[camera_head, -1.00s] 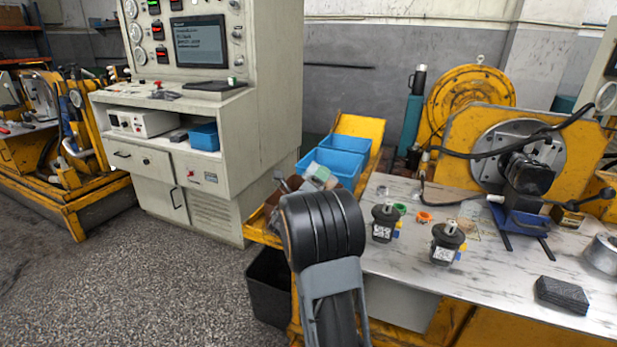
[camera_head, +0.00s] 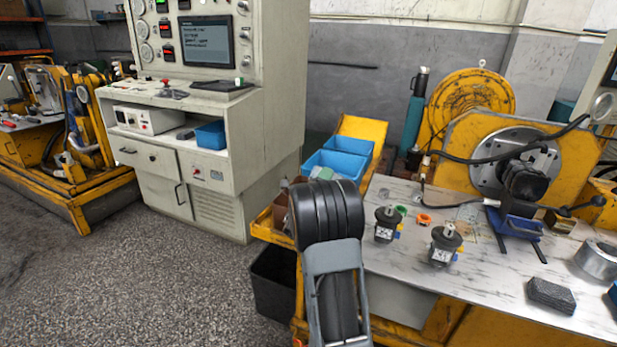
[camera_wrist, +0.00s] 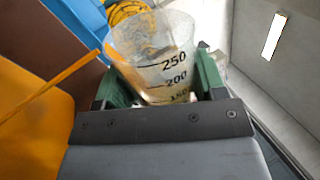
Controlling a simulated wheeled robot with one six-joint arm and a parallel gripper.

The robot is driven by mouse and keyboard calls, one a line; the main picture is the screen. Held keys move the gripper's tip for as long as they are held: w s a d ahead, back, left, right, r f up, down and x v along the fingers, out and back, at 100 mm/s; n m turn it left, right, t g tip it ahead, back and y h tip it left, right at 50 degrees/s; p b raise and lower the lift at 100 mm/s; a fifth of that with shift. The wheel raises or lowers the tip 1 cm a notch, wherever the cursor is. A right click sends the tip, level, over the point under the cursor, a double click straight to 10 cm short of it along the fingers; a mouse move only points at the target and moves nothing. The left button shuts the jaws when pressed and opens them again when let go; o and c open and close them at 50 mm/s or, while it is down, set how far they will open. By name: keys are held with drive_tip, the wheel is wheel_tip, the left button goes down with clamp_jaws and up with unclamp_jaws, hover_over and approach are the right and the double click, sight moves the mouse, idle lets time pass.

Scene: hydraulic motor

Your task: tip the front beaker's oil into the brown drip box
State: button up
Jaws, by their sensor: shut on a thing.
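My gripper (camera_wrist: 160,82) has its green fingers shut on a clear beaker (camera_wrist: 165,58) with black marks reading 250 and 200. In the wrist view the beaker leans slightly, its open rim toward the top of the picture. Yellowish liquid seems to show in its lower part; its level is hard to tell. The brown drip box (camera_head: 280,206) shows in part beside my arm in the head view. A brown panel, likely its wall (camera_wrist: 45,45), is left of the beaker in the wrist view. In the head view my arm hides most of the gripper and beaker.
Blue bins (camera_head: 345,157) stand behind my arm on a yellow stand. To the right, a worktable (camera_head: 410,265) carries two black motors (camera_head: 445,245), small rings and a dark block (camera_head: 551,295). A black bin (camera_head: 273,283) stands on the floor. A grey console (camera_head: 220,120) stands at left.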

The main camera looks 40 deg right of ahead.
drive_tip(key=shift+s+d+n+t+y+p, duration=0.2)
drive_tip(key=shift+d+n+t+p, duration=0.1)
drive_tip(key=shift+n+p, duration=0.5)
drive_tip(key=shift+s+d+n+t+y+p, duration=0.1)
drive_tip(key=shift+d+n+t+y+p, duration=0.15)
drive_tip(key=shift+n+p, duration=0.5)
drive_tip(key=shift+w+d+r+n+t+p, duration=0.15)
drive_tip(key=shift+w+n+t+p, duration=0.1)
drive_tip(key=shift+n+p, duration=0.5)
drive_tip(key=shift+w+r+y, duration=0.1)
drive_tip(key=shift+w+y, duration=0.05)
drive_tip(key=shift+y, duration=0.1)
idle(0.4)
drive_tip(key=shift+w+a, duration=0.1)
drive_tip(key=shift+a, duration=0.15)
idle(0.4)
